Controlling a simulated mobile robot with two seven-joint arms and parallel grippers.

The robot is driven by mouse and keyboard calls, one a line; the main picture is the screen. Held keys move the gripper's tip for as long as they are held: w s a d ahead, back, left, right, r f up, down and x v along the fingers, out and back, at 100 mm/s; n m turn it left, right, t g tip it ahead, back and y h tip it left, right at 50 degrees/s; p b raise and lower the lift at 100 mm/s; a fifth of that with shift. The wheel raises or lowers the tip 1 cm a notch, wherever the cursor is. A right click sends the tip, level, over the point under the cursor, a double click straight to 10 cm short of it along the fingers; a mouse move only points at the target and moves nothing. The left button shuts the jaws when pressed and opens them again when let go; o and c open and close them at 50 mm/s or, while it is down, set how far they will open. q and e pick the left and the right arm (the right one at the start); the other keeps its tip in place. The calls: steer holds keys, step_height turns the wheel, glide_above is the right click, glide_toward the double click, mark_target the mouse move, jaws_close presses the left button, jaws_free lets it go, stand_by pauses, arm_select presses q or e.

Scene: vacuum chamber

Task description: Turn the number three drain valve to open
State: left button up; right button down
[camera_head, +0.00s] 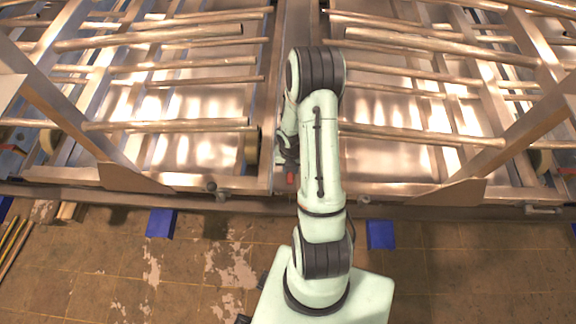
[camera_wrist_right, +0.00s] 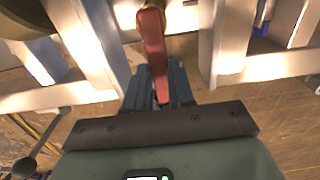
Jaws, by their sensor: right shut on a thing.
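The red valve handle (camera_wrist_right: 153,45) runs down the middle of the right wrist view from a brass-coloured fitting (camera_wrist_right: 151,9). My right gripper (camera_wrist_right: 158,82) has its dark fingers on both sides of the handle's lower part and is shut on it. In the head view a small red piece of the handle (camera_head: 290,179) shows beside my pale green arm, below the dark right gripper (camera_head: 287,152). The arm hides most of the valve there. No number label is readable. My left gripper is in neither view.
Shiny metal racks with long tubes (camera_head: 180,125) stand left and right of the central beam (camera_head: 290,30). A front rail (camera_head: 400,211) crosses below them. Blue blocks (camera_head: 161,223) sit along the tiled floor edge. A dark-knobbed lever (camera_wrist_right: 27,166) shows at the wrist view's lower left.

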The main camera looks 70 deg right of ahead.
steer(key=c, duration=1)
jaws_free()
steer(key=shift+o, duration=0.2)
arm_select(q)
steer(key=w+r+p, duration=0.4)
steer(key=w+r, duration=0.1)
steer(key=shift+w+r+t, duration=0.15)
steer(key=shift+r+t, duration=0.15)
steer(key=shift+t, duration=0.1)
arm_select(e)
step_height(320, 180, up, 13)
steer(key=shift+r, duration=0.2)
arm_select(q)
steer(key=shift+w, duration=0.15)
